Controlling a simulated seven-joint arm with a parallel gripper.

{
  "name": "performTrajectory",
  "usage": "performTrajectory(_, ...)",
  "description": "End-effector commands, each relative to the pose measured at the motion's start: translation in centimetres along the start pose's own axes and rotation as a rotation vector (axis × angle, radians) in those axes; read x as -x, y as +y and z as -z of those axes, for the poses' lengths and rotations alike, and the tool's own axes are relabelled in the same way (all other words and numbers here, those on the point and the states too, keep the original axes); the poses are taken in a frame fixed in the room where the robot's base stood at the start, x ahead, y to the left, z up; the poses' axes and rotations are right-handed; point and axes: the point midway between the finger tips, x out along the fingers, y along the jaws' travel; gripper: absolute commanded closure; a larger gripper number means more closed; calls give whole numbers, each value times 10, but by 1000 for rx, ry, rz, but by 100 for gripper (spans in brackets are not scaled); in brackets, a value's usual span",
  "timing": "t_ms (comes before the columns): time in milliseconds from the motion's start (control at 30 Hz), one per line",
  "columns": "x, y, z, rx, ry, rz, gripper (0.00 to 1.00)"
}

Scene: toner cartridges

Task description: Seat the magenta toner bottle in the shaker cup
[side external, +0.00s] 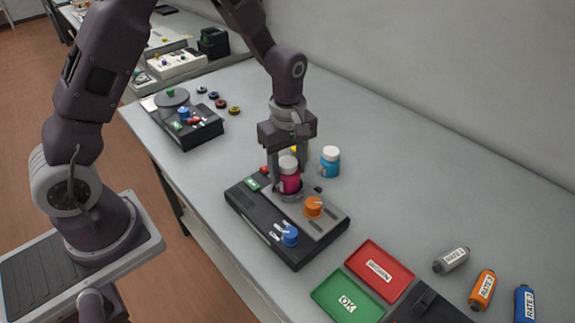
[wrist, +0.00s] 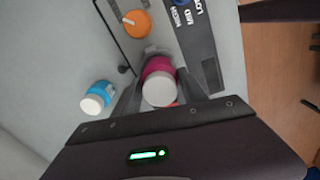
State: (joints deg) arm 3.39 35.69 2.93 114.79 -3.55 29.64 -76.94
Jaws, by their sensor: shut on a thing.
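The magenta toner bottle (side external: 289,181) has a white cap and stands roughly upright at the shaker cup (side external: 287,195) on the black shaker device (side external: 262,218). My gripper (side external: 289,184) is shut on the bottle, with a finger on each side of it. In the wrist view the bottle (wrist: 159,82) shows between the fingers, cap toward the camera. The cup is mostly hidden by the bottle and fingers, so I cannot tell how deep the bottle sits.
A cyan bottle (side external: 330,162) stands just behind the device; a yellow one is partly hidden behind my gripper. The device has an orange knob (side external: 313,207) and a blue knob (side external: 289,235). Red (side external: 379,270) and green (side external: 347,299) trays lie at the front right.

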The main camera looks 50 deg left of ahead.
Motion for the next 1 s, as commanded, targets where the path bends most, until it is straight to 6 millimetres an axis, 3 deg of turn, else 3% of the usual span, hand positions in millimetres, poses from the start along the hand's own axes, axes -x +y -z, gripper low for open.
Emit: performTrajectory(1000,-10,0,0,-1,0,-1,92)
